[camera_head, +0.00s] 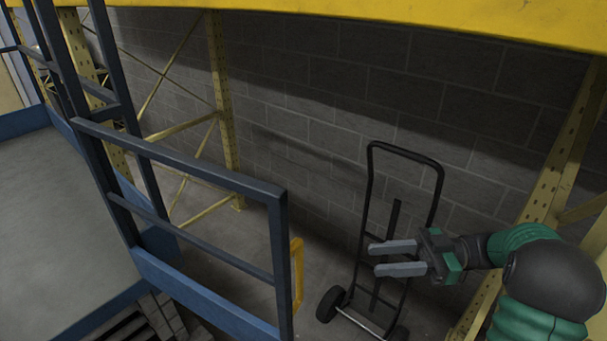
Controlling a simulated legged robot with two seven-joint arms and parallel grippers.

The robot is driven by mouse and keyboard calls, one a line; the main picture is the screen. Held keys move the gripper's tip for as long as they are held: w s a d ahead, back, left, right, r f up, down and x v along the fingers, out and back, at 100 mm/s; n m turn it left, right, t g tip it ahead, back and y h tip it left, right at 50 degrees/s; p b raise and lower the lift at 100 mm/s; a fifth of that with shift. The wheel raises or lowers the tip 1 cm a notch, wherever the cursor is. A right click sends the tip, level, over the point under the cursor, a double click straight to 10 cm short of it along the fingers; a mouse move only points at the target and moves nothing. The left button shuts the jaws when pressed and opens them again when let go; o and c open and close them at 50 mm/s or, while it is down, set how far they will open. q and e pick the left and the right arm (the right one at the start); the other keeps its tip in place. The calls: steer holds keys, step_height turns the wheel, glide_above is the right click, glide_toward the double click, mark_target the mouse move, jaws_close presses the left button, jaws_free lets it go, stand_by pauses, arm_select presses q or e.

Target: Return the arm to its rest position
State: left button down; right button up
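My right gripper (376,259) comes in from the right on my green and dark grey arm (525,270). Its two grey fingers point left and stand apart, with nothing between them. In the picture it lies in front of a black hand truck (434,205); I see no contact with it. My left gripper and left arm are not in view.
A dark blue guard rail (190,165) edges a grey platform (55,215) on the left. A yellow handle (297,275) is beside the rail's end post. Yellow rack posts (222,110) stand by the grey block wall (310,100). A yellow beam (400,18) crosses the top.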

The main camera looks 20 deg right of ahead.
steer(key=w+a+f+m+t+h+b, duration=0.1)
steer(key=w+f+m+t+h+b, duration=0.35)
steer(key=w, duration=0.55)
steer(key=w+a+f+m+t+h+b, duration=0.1)
steer(key=w+a+f+m+t+h, duration=0.1)
steer(key=w+f+m+t+h, duration=0.45)
steer(key=s+a+f+m+g+h+b, duration=0.15)
steer(key=s+f+g+h, duration=0.25)
steer(key=f+g+h, duration=0.45)
steer(key=s+a+f+m+g+y+b, duration=0.1)
steer(key=s+a+f+g, duration=0.1)
steer(key=s+f, duration=0.4)
steer(key=s+a+f+m+g+y+b, duration=0.1)
steer(key=s+a+f+g, duration=0.2)
steer(key=s, duration=0.9)
step_height(320, 180, down, 3)
steer(key=shift+a, duration=0.95)
steer(key=shift+s+a+r+g, duration=0.1)
steer(key=shift+s+a+g, duration=0.05)
steer(key=shift+a+g, duration=0.1)
steer(key=shift+d, duration=0.1)
